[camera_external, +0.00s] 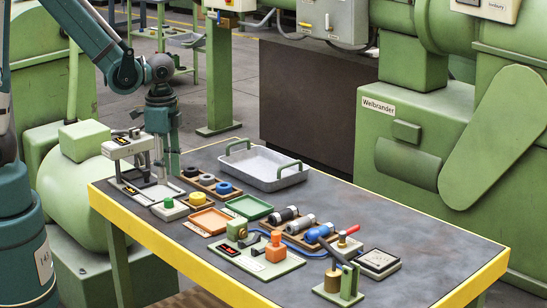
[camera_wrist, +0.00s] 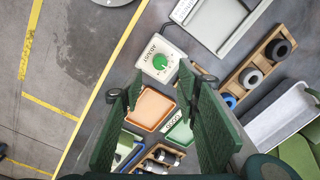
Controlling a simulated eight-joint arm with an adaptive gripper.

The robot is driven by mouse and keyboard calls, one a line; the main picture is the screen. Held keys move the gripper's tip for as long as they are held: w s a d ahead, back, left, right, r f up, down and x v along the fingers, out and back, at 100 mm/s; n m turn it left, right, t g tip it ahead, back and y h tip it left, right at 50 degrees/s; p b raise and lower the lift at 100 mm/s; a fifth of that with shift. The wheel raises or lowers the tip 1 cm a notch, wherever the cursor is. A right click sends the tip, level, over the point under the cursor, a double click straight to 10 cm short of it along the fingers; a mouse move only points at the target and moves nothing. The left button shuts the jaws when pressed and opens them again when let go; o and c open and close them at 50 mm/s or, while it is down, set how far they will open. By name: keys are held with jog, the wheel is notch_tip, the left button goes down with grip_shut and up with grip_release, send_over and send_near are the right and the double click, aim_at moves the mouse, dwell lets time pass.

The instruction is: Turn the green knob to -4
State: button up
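The green knob (camera_external: 168,203) sits on a small pale square base near the table's left front edge. In the wrist view the knob (camera_wrist: 160,62) is round, with dial markings around it on the base (camera_wrist: 152,48); the numbers are too small to read. My gripper (camera_wrist: 161,80) is open and empty, its two dark green fingers apart on either side below the knob in the picture. In the external view my gripper points down above the left end of the table, apart from the knob. The knob's pointer direction cannot be told.
A white-grey stand (camera_external: 130,147) is close behind the knob. An orange tray (camera_external: 209,221), a green tray (camera_external: 249,206) and a wooden rack of rings (camera_wrist: 254,70) lie near. A metal tray (camera_external: 263,165) stands farther back.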

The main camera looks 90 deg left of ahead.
aim_at(170, 198)
jog(key=shift+f, duration=0.1)
jog(key=shift+a+f+b, duration=0.2)
jog(key=shift+f+b, duration=0.7)
jog(key=shift+f, duration=2.85)
jog(key=c, duration=0.9)
